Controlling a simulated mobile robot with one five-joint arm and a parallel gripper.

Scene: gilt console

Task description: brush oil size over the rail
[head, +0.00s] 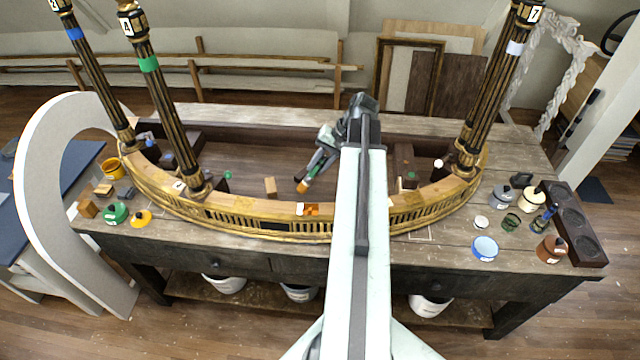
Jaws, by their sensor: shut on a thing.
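The rail (240,213), a curved gilded band with a pierced lower edge, bows across the front of the wooden bench. An orange patch (313,210) and a small white tag show at its middle. My gripper (316,166) is above the bench, just behind the middle of the rail. It is shut on a slim tool, seemingly a brush (305,184), tilted down to the left with green and orange bands. The brush's lower end appears close behind the rail; I cannot tell whether it touches. My arm hides part of the rail right of the middle.
Numbered dark-and-gold legs (168,110) rise from both rail ends. Small pots, including a green one (117,213) and a blue-rimmed bowl (485,248), stand at the bench's front corners. A dark rack (574,225) lies at right. A wooden block (270,187) stands behind the rail.

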